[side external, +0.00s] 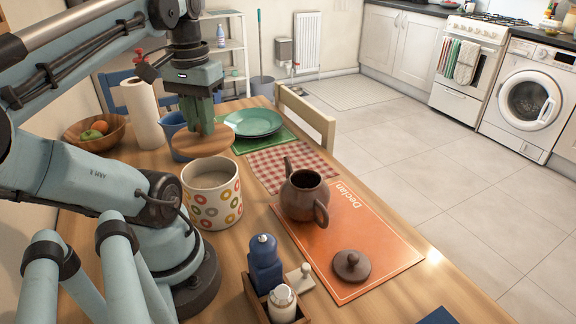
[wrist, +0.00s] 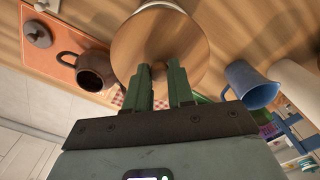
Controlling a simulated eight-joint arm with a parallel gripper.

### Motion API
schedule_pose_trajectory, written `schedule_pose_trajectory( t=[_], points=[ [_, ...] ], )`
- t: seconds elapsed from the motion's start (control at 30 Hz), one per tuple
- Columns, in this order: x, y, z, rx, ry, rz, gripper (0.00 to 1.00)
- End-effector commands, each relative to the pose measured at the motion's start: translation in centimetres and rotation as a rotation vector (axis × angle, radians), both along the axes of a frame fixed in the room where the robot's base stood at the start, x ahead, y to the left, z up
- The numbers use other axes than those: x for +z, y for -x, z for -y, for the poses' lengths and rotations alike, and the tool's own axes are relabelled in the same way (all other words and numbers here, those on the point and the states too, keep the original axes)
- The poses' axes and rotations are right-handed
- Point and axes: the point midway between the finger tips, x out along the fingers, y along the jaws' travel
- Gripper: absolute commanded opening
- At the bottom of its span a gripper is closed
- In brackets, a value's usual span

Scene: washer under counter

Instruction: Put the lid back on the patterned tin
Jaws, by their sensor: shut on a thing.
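The patterned tin (side external: 213,205) is white with colored rings and stands upright and uncovered on the table. A part of its white rim (wrist: 158,4) shows in the wrist view behind the lid. The round wooden lid (side external: 203,143) is held by my gripper (side external: 203,128) above the tin and apart from it, roughly level and a little toward the back of its opening in the side view. In the wrist view the lid (wrist: 160,45) hangs by its knob (wrist: 157,75) between the green fingers of my gripper (wrist: 160,85), which is shut on it.
A brown teapot (side external: 304,195) stands right of the tin, its lid (side external: 351,265) on an orange mat (side external: 370,235). A blue jug (side external: 181,136) is close behind the wooden lid. A blue grinder (side external: 264,262) and shaker stand in a caddy in front. A green plate (side external: 253,122) lies behind.

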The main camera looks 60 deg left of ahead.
Motion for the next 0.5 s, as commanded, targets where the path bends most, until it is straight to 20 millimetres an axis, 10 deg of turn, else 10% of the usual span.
schedule_pose_trajectory(
  t=[0.5],
  points=[
    [-3.7,0.0,0.1,-0.001,0.000,0.000,0.00]
  ],
)
